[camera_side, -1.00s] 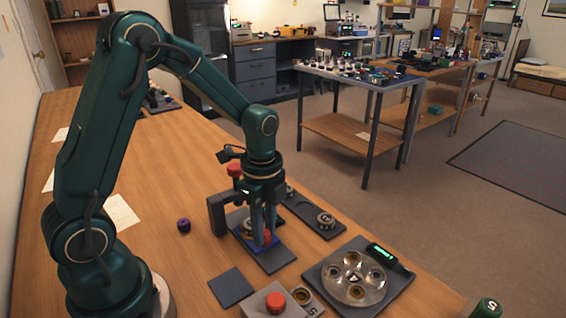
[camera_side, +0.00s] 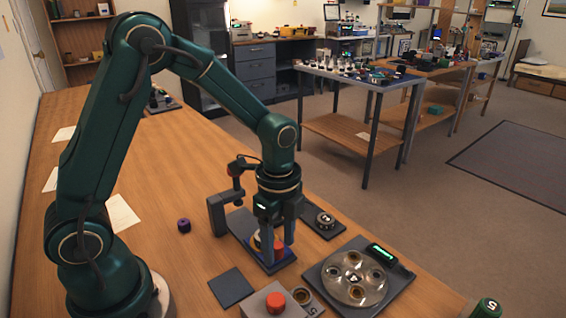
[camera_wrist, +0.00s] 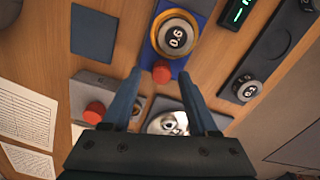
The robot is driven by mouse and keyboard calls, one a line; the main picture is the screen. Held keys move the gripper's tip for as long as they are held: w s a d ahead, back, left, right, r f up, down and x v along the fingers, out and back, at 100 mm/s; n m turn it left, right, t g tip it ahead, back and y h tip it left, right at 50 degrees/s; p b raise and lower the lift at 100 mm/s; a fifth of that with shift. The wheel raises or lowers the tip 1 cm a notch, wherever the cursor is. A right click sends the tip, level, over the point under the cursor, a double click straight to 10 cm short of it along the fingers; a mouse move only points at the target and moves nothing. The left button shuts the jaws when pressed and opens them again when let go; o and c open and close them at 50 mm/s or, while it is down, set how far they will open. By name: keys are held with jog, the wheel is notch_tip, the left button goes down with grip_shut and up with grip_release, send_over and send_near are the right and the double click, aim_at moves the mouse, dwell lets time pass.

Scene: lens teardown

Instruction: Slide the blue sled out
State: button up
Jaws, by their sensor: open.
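The blue sled (camera_side: 283,262) lies flat on the grey base of a press-like fixture (camera_side: 216,212), drawn out toward the front end of that base. It carries a round piece marked 0.6 (camera_wrist: 178,37) and has a red knob (camera_wrist: 161,72) at its front end. The sled also shows in the wrist view (camera_wrist: 181,66). My gripper (camera_side: 277,249) points down over the sled's front end. Its fingers are apart, one on each side of the red knob. I cannot tell whether either finger touches the knob. In the side view the fingers partly hide the knob and the round piece.
A dark plate with a round piece (camera_side: 325,222) lies behind to the right. A clear disc holder (camera_side: 354,280) stands at right. A grey box with a red button (camera_side: 275,301) and a grey square pad (camera_side: 231,287) are in front. A purple piece (camera_side: 184,225) lies left.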

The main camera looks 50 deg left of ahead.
jog(key=shift+r, duration=0.1)
jog(key=shift+r, duration=2.5)
jog(key=shift+w+r, duration=0.1)
jog(key=shift+r, duration=0.1)
jog(key=s+r+n+t, duration=0.5)
jog(key=s+r+n, duration=0.2)
jog(key=s+n, duration=0.4)
jog(key=n, duration=0.4)
jog(key=shift+a+r+t, duration=0.15)
jog(key=shift+a+t, duration=0.05)
jog(key=shift+t, duration=0.1)
